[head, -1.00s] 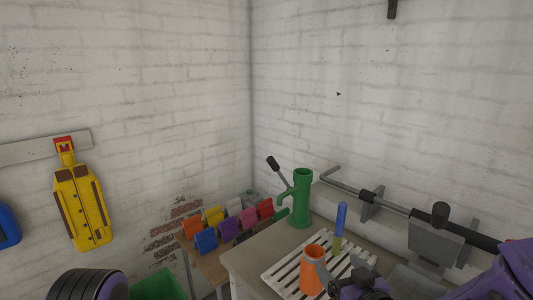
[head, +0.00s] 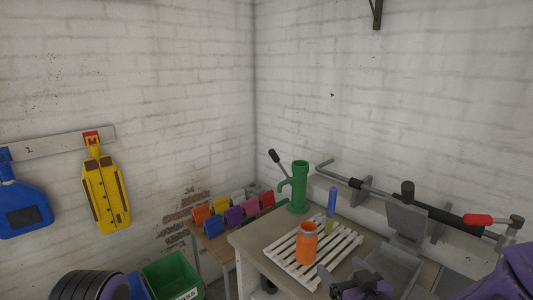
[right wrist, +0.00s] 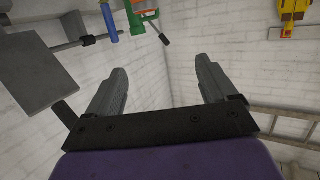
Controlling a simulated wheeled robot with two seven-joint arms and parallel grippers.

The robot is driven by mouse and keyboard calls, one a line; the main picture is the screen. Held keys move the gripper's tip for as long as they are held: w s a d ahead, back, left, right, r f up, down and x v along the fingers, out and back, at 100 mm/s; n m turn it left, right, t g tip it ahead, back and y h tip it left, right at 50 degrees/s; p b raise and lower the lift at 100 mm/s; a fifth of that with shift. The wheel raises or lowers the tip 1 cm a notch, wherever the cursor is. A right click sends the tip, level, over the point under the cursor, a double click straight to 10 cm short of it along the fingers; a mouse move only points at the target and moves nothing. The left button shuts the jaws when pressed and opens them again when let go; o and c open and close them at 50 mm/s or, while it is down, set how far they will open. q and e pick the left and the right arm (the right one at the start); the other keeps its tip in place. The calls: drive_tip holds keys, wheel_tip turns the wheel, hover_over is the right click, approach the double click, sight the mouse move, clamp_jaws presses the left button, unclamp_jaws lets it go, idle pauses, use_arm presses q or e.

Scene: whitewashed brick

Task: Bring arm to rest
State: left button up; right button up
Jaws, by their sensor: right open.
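My right gripper (head: 345,284) is low in the head view, in front of the slatted white rack (head: 283,262). In the right wrist view its two grey fingers (right wrist: 160,72) stand wide apart, with only whitewashed wall between them. An orange cup (head: 306,247) stands upright on the rack, apart from the gripper. A blue and olive upright piece (head: 331,205) stands behind the cup. My left gripper is in neither current view.
A green hand pump (head: 299,190) stands at the bench's (head: 248,249) back corner. A long bar with a red grip (head: 479,219) runs along the right wall. Several coloured bins (head: 234,215) and a green crate (head: 170,276) are left. The air above is clear.

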drive_tip(key=s+d+f+m+g+h, duration=0.2)
drive_tip(key=s+d+f+m+g, duration=0.15)
drive_tip(key=s+f, duration=0.6)
drive_tip(key=s+d+f+m+g+h, duration=0.25)
drive_tip(key=s+d+f, duration=0.2)
drive_tip(key=f, duration=0.95)
drive_tip(key=s+d+f+m+g+h, duration=0.1)
drive_tip(key=s+d+f+g, duration=0.15)
drive_tip(key=s, duration=0.35)
drive_tip(key=s+d+f+m+g+h, duration=0.1)
drive_tip(key=s+f+g, duration=0.1)
drive_tip(key=s+f, duration=0.3)
drive_tip(key=s+d+f+m+g+h, duration=0.1)
drive_tip(key=s+d+f+g, duration=0.15)
drive_tip(key=s, duration=0.55)
use_arm(q)
wheel_tip(320, 180, down, 14)
drive_tip(key=b, duration=1.4)
drive_tip(key=shift+s, duration=0.3)
use_arm(e)
wheel_tip(320, 180, down, 14)
drive_tip(key=w+a+t, duration=0.1)
drive_tip(key=shift+w+f, duration=0.15)
drive_tip(key=shift+f, duration=0.05)
drive_tip(key=shift+y, duration=0.25)
